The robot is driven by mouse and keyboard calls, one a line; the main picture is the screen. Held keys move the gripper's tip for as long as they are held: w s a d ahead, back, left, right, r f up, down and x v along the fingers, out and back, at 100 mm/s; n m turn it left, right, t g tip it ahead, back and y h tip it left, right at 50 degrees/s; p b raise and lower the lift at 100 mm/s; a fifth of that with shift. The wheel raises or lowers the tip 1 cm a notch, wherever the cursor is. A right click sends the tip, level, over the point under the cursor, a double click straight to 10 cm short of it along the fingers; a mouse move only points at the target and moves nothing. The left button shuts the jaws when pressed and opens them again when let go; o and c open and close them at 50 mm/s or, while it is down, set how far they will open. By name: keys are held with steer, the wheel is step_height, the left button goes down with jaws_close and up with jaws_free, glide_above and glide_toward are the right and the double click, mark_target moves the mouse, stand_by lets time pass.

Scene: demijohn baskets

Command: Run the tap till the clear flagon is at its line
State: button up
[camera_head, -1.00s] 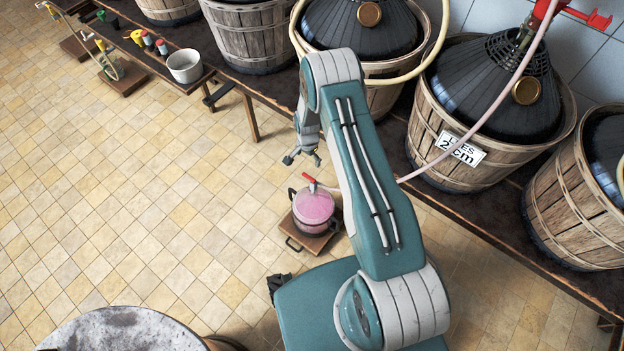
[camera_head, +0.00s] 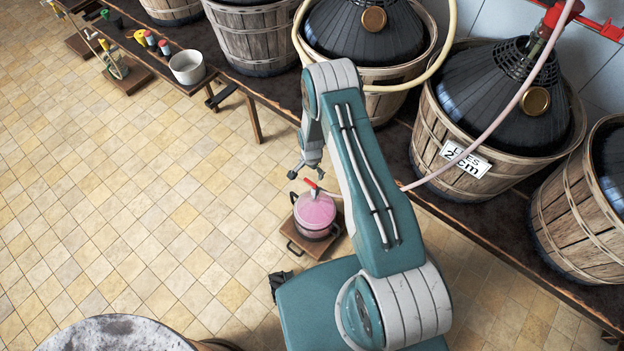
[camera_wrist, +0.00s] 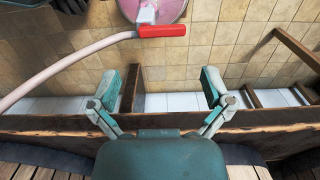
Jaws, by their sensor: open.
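A round vessel (camera_head: 315,210) with a pink top stands on a small wooden stand on the floor; its pink edge shows in the wrist view (camera_wrist: 172,12). A tap with a red lever (camera_head: 311,184) sits over it, at the end of a pale hose; the lever shows in the wrist view (camera_wrist: 162,31). I cannot see a fill line or liquid level. My gripper (camera_head: 306,170) is open and empty, just above the tap in the picture. In the wrist view my gripper (camera_wrist: 159,87) has its fingers spread, with the lever beyond them, apart from both.
The pale hose (camera_head: 468,150) runs to a basketed demijohn (camera_head: 490,95) labelled "LEES 2 cm" on the dark bench. More basketed demijohns line it. The tiled floor is mostly clear.

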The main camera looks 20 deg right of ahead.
mark_target(310, 182)
steer(key=f, duration=0.5)
steer(key=shift+a+f, duration=0.35)
steer(key=shift+a, duration=0.05)
steer(key=shift+d+f, duration=0.3)
steer(key=shift+f, duration=0.4)
steer(key=shift+a, duration=0.15)
steer(key=shift+c, duration=1.3)
steer(key=c, duration=0.6)
